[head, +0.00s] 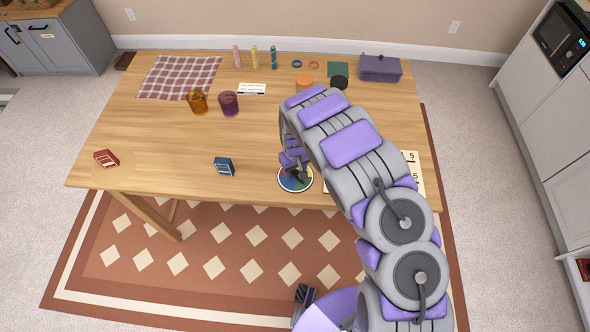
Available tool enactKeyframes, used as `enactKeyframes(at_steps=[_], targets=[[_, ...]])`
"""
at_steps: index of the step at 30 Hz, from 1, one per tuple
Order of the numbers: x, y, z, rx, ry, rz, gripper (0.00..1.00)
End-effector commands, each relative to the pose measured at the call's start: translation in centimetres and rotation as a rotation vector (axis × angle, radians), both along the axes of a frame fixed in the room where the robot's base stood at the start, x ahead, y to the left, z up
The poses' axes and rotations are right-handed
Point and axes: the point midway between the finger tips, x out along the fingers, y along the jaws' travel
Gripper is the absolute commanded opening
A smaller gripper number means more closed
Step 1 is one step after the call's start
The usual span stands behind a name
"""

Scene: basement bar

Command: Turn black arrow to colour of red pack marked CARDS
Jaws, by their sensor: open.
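A round spinner disc (284,184) with coloured sectors lies near the front edge of the wooden table. Blue, yellow and green parts of it show. My gripper (295,172) is right over the disc, open, pointing down. The black arrow is mostly hidden by my gripper, and I cannot tell which way it points or whether the fingers touch it. A red pack (106,158) lies at the table's left front. The lettering on both packs is too small to read.
An amber glass (198,102) and a purple glass (229,104) stand mid-table. A checked cloth (180,77), several bottles, an orange-lidded jar (305,82) and a purple box (380,68) are at the back. A numbered board (414,172) lies right, partly behind my arm. The left-centre tabletop is clear.

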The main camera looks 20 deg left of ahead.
Motion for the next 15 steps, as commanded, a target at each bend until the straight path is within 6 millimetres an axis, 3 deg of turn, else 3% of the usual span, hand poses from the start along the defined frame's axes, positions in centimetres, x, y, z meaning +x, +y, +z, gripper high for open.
enactKeyframes(at_steps=[5,15], targets=[[0.01,-0.01,0.03,0.0,0.0,0.0,0.52],[0.0,0.0,0.04,-0.001,0.001,0.0,0.2]])
